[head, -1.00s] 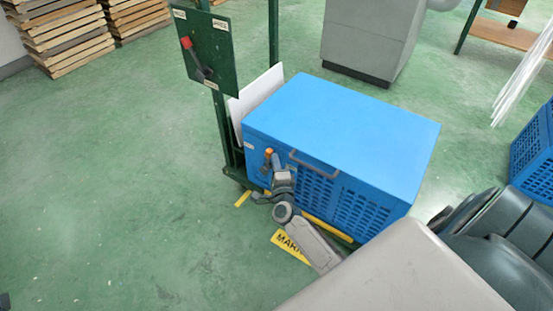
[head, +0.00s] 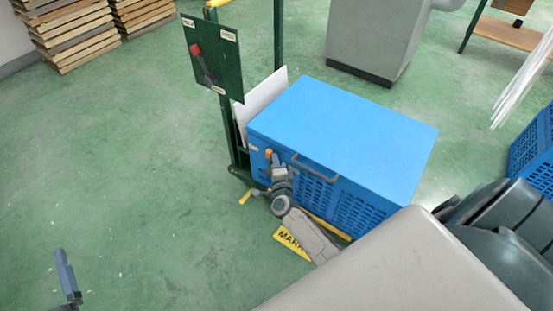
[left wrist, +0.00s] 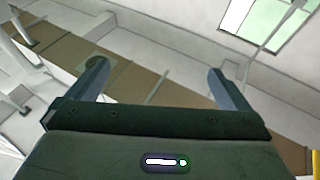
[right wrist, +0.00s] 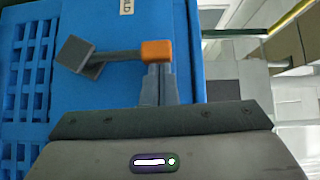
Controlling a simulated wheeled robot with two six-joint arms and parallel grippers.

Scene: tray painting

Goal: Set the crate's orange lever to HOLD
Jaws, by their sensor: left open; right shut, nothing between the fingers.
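In the right wrist view, the orange knob (right wrist: 157,52) ends a dark grey arm running sideways from a square pivot (right wrist: 80,55). A label (right wrist: 126,6) ending in "LD" is partly cut off beyond the lever. My right gripper (head: 273,160) is shut and empty, its fingertips (right wrist: 158,70) right at the knob; contact is unclear. My left gripper (head: 63,265) is open and empty, away at lower left; its fingers (left wrist: 155,80) show apart.

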